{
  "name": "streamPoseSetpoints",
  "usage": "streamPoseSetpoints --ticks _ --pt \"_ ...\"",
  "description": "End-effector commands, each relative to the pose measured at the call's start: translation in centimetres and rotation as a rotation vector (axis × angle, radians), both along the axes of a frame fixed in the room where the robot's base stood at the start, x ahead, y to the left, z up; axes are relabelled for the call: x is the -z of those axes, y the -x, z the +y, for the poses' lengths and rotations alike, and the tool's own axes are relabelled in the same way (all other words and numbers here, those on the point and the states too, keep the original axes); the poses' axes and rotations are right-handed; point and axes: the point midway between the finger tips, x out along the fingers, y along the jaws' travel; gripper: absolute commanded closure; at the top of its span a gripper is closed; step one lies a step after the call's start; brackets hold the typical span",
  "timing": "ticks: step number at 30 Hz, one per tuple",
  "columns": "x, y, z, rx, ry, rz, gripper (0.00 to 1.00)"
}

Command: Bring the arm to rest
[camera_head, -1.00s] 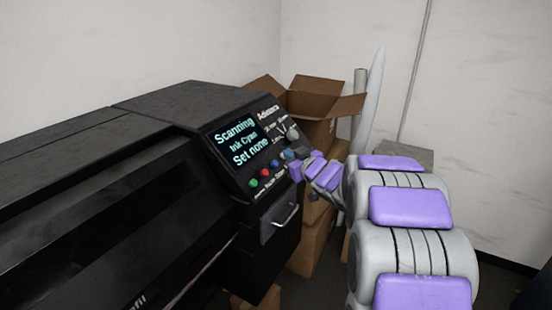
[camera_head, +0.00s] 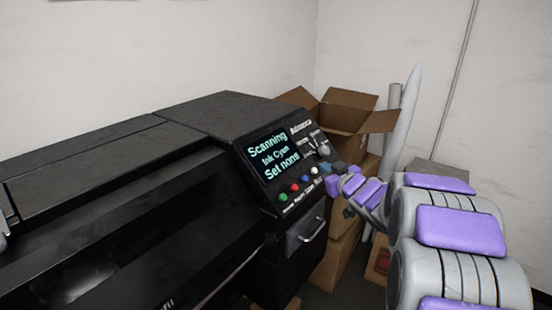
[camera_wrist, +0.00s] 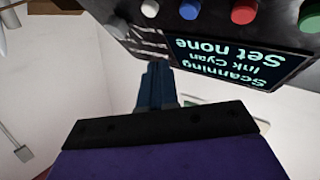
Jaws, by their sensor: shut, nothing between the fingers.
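My arm (camera_head: 455,230), grey with purple pads, reaches in from the right in the head view. My gripper (camera_head: 338,168) is small and dark there, close to the right side of the printer's control panel (camera_head: 268,192). In the wrist view, my gripper (camera_wrist: 155,72) is shut and empty, its fingers pointing up the picture near the panel. The panel's screen (camera_wrist: 240,62) appears upside down there. The screen (camera_head: 272,157) reads "Scanning, Ink Cyan, Set none". I cannot tell whether the fingertips touch the panel.
The large black printer (camera_head: 110,190) fills the left and middle. Coloured buttons (camera_head: 294,188) line the panel's lower edge. An open cardboard box (camera_head: 345,108) and pale rolls (camera_head: 402,120) stand behind, against white walls. Floor shows at the lower right.

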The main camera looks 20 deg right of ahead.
Motion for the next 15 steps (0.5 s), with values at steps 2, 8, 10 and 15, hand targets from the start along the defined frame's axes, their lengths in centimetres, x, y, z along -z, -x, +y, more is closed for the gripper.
streamPoseSetpoints --ticks 2,8,10,15 --pt "0.0 0.0 0.0 0.004 0.001 0.003 1.0" --pt "0.1 1.4 0.1 0.1 0.026 0.088 1.0" --pt "0.5 2.8 0.2 0.167 0.037 0.157 1.0" --pt "2.3 7.9 1.1 0.318 0.045 0.364 1.0"
